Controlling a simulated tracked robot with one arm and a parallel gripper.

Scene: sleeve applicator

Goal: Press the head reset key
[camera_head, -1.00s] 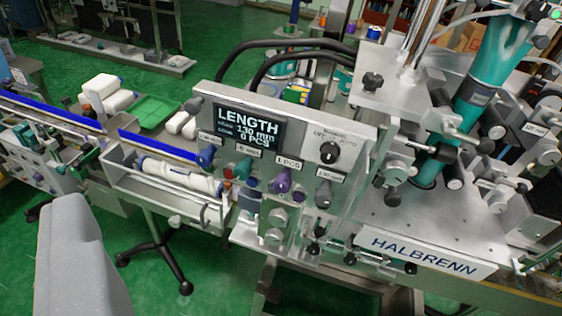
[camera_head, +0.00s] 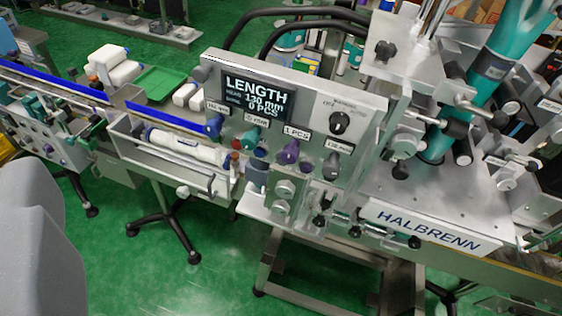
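The grey control panel (camera_head: 300,85) of the sleeve applicator stands near the middle. Its dark display (camera_head: 257,100) reads LENGTH, 130 mm and 0 PCS. A black rotary selector (camera_head: 340,123) sits on the panel's right side. Along the lower edge are a blue knob (camera_head: 214,126), a green knob (camera_head: 249,138), a purple knob (camera_head: 289,152) and a grey knob (camera_head: 332,165), with small labels beside them. I cannot tell which control is the head reset key. A smooth grey part at the lower left looks like mine. My gripper's fingertips are not in view.
The HALBRENN plate (camera_head: 431,230) and a teal cylinder (camera_head: 490,75) are at the right. A tray with a white roll (camera_head: 185,146) and a green tray (camera_head: 160,84) are left of the panel. Wheeled stand legs (camera_head: 165,232) stand on the green floor (camera_head: 190,285).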

